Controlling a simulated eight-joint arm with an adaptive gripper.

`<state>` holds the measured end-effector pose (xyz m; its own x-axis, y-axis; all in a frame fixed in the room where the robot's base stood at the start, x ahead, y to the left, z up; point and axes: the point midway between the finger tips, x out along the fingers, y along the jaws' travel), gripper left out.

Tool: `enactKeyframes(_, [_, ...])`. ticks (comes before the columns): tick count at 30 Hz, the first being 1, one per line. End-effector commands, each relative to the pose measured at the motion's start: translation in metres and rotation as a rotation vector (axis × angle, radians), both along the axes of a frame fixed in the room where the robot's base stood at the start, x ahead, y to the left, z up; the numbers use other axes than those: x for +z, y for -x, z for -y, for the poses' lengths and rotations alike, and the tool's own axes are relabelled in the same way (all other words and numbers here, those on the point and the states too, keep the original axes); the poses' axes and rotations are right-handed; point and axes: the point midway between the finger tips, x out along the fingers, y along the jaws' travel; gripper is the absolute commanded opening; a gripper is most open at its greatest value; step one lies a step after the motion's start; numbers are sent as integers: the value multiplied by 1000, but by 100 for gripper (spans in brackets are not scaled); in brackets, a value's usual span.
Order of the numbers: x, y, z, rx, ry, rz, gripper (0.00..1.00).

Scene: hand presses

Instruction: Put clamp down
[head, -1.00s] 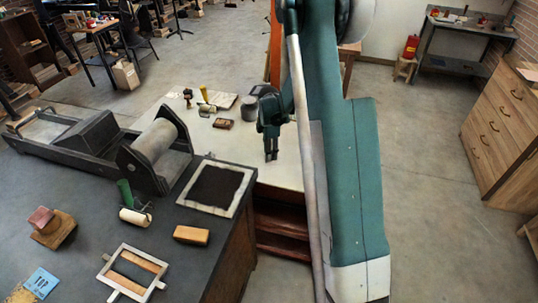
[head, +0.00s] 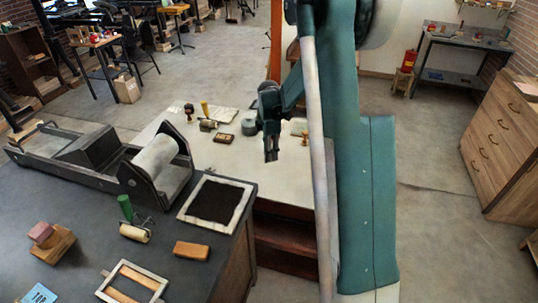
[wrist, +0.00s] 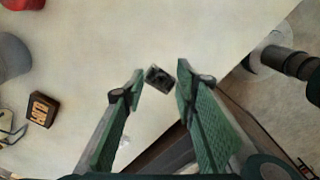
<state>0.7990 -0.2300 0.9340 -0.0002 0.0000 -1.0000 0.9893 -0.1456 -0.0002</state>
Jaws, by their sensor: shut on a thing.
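My gripper (head: 271,157) is over the right part of the pale table (head: 236,178) in the head view. In the wrist view its two green fingers (wrist: 160,82) stand on either side of a small dark block-like piece, which I take to be the clamp (wrist: 159,78). The gripper is shut on it. The clamp is too small to make out clearly in the head view. The pale tabletop shows behind it in the wrist view, and I cannot tell how high above it the clamp is.
A dark stamp box (wrist: 42,108) and a grey cup (head: 249,123) stand on the table, left of the gripper. Several small tools lie farther left. A dark bench (head: 80,220) with a roller press (head: 157,160) is at the left. The tabletop below the gripper looks bare.

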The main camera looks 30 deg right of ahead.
Motion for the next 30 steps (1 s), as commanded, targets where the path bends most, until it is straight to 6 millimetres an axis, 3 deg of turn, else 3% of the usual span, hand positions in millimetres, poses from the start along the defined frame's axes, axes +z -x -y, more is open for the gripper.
enactKeyframes(24, [0,0,0,0,0,0,16])
enactKeyframes(30, [10,0,0,0,0,0,16])
